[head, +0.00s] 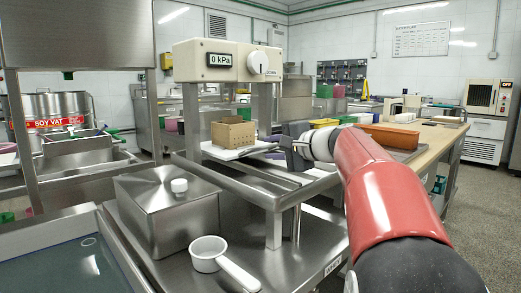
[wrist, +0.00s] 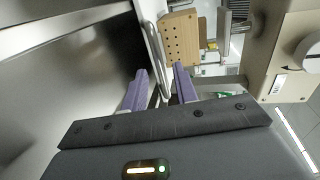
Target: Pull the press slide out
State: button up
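The press slide (head: 222,152) is a pale flat plate under the press head, with a brown perforated box (head: 233,132) standing on it. In the wrist view the box (wrist: 180,38) is ahead of my gripper, and a thin pale handle loop (wrist: 151,45) runs from beside it back towards my fingers. My gripper (head: 280,147) is at the slide's right end in the head view. In the wrist view its two purple fingers (wrist: 159,88) are apart, with the near end of the loop between them. I cannot tell whether either finger touches the loop.
The press head (head: 228,62) carries a display reading 0 kPa and a white knob (head: 258,62). A steel box with a white knob (head: 168,205) and a white ladle (head: 208,253) stand on the lower bench. An orange tray (head: 388,136) is at right, on a wooden-topped table.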

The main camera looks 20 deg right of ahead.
aim_at(265, 148)
jog(key=shift+x, duration=2.1)
grip_shut()
